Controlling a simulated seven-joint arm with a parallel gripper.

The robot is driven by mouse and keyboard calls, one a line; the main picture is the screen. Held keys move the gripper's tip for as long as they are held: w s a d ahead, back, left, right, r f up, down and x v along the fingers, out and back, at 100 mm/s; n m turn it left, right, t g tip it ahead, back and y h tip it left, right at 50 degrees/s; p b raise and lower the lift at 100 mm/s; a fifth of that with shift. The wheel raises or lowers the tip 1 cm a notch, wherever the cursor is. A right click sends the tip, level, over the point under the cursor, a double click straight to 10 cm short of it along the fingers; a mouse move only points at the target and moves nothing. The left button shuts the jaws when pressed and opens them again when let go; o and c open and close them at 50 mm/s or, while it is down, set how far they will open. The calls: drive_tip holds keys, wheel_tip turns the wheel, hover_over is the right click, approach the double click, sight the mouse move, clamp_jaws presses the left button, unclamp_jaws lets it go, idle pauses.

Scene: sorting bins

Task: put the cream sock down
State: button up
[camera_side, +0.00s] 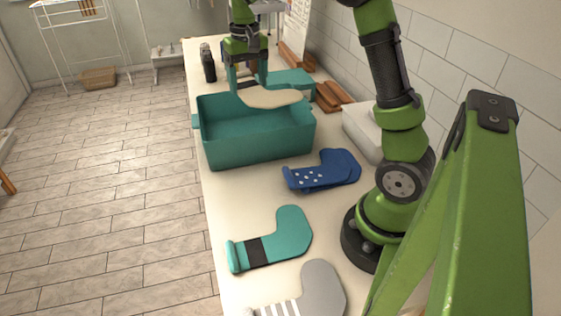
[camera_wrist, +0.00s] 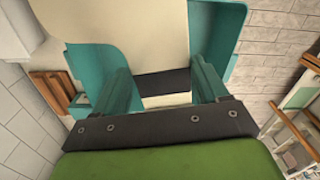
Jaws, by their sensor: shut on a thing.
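The cream sock (camera_side: 272,98) has a dark band near its cuff. It hangs over the far part of the open teal bin (camera_side: 213,155), above the rim level. My gripper (camera_side: 247,82) is shut on the sock near the dark band. In the wrist view, the sock (camera_wrist: 160,50) and its band lie between the two teal fingers of my gripper (camera_wrist: 165,88). Teal bin walls show on both sides of the sock there. The visible inside of the near bin looks empty; its far part is hidden by the sock.
A blue dotted sock (camera_side: 325,172), a teal sock (camera_side: 285,238) and a grey striped sock (camera_side: 322,288) lie on the cream table in front. Another teal container (camera_side: 292,80) stands behind. Brown wooden pieces (camera_side: 332,96) and a white box (camera_side: 362,130) line the wall side.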

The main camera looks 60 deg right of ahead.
drive_tip(key=s+d+f+n, duration=0.2)
drive_tip(key=d+f+n, duration=0.3)
drive_tip(key=n, duration=1.2)
drive_tip(key=s+d+f+n, duration=0.2)
drive_tip(key=d+f+n, duration=0.25)
drive_tip(key=n, duration=1.25)
wheel_tip(320, 180, down, 10)
drive_tip(key=shift+w+r, duration=0.1)
drive_tip(key=shift+r, duration=0.15)
drive_tip(key=o, duration=1)
drive_tip(key=shift+a+f, duration=0.1)
drive_tip(key=shift+o, duration=0.2)
